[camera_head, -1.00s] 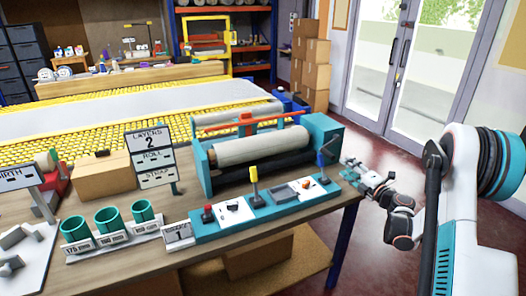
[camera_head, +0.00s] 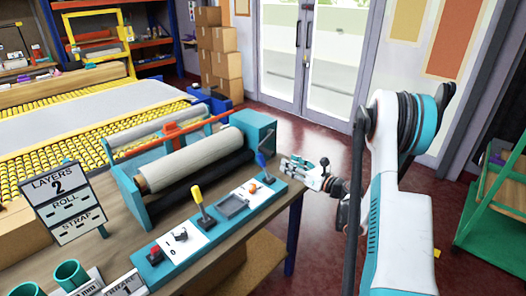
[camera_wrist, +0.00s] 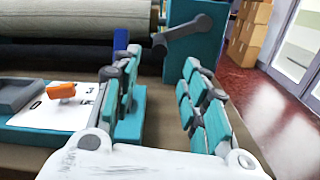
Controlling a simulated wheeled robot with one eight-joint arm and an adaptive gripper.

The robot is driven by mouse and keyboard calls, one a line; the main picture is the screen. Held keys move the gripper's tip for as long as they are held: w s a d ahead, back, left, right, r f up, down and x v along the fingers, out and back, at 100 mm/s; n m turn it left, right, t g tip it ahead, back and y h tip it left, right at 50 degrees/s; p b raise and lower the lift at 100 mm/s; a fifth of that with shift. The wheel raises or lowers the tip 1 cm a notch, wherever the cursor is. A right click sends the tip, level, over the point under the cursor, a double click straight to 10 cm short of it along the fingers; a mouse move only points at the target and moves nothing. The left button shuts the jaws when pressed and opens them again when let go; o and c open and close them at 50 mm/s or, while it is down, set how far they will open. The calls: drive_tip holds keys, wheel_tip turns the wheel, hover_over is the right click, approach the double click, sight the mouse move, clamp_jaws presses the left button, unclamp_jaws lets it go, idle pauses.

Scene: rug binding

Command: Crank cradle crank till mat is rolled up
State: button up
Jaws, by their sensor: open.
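The cradle (camera_head: 128,186) is a teal frame on the bench, holding a pale ribbed roll (camera_head: 190,162) over a dark roller. In the wrist view, the dark grey crank (camera_wrist: 183,36) is on the teal end housing (camera_wrist: 190,60), its knob end pointing left. My gripper (camera_head: 290,165) is at the bench's right end, open and empty. In the wrist view its teal-padded fingers (camera_wrist: 160,90) are spread, with the crank beyond and above their tips, apart from them. A flat grey sheet (camera_head: 110,93) lies on the yellow roller table.
A control strip (camera_head: 215,222) along the bench front has a red button, a yellow lever and a blue lever (camera_head: 262,158). A sign (camera_head: 65,200) reads layers 2, roll, strap. Cartons (camera_head: 217,55) stand behind. Floor right of the bench is clear; a green rack (camera_head: 495,205) stands far right.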

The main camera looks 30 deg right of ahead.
sight(267, 152)
drive_tip(key=b+x, duration=0.3)
drive_tip(key=x, duration=1)
drive_tip(key=shift+c, duration=0.5)
clamp_jaws()
